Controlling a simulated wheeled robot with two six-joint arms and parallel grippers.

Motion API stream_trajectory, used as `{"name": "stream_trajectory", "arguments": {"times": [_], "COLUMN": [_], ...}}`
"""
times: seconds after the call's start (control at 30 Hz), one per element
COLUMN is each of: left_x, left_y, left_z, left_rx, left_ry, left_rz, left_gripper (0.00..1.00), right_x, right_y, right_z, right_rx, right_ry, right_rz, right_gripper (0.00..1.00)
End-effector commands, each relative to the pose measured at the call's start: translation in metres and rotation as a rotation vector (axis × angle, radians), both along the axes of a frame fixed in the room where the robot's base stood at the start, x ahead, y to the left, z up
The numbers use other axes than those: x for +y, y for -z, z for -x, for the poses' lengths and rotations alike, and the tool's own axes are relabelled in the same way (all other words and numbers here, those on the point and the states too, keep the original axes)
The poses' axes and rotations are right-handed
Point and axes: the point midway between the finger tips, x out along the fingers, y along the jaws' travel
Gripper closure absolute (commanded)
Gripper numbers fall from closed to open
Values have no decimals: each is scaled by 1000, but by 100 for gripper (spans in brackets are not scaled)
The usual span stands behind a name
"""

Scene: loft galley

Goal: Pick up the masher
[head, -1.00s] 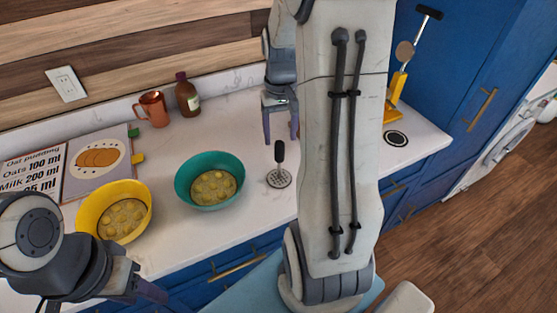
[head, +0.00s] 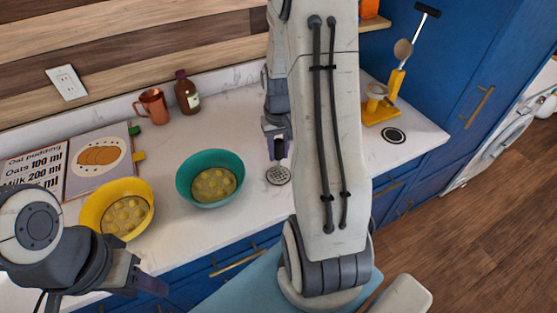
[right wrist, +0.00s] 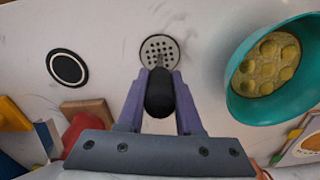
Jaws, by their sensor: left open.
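The masher has a round, perforated metal head (head: 278,176) resting on the white counter right of the teal bowl. In the right wrist view its black handle (right wrist: 160,95) points up toward the camera, between the two purple fingers of my right gripper (right wrist: 161,78). The fingers flank the handle closely; I cannot tell whether they press on it. In the head view my right gripper (head: 278,150) is right above the masher head and hides the handle. My left gripper (head: 155,295) is open and empty at the lower left, in front of the counter.
A teal bowl (head: 200,200) and a yellow bowl (head: 90,220) with pale yellow pieces stand left of the masher. A copper mug (head: 152,105), brown bottle (head: 187,95) and recipe book (head: 97,165) are behind. A yellow stand (head: 380,117) and a black disc (head: 393,136) are right.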

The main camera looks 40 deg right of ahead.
Motion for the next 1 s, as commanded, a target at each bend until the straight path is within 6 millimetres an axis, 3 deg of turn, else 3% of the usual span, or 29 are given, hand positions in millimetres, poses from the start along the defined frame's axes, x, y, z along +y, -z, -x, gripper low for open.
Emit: {"name": "stream_trajectory", "arguments": {"times": [0.03, 0.07, 0.47, 0.73, 1.0], "left_x": [0, 0, 0, 0, 0], "left_y": [0, 0, 1, 11, 25], "left_z": [0, 0, 0, 0, 0], "left_rx": [0, 0, 0, 0, 0], "left_ry": [0, 0, 0, 0, 1], "left_rz": [0, 0, 0, 0, 0], "left_gripper": [50, 50, 50, 50, 50], "right_x": [0, 0, 0, -1, -39], "right_y": [0, 0, -4, -39, -75], "right_z": [0, 0, -1, -2, 46], "right_rx": [0, 0, -2, -8, -5], "right_ry": [0, 0, 0, 0, 9], "right_rz": [0, 0, 1, 5, 4], "right_gripper": [89, 100, 100, 100, 100]}}
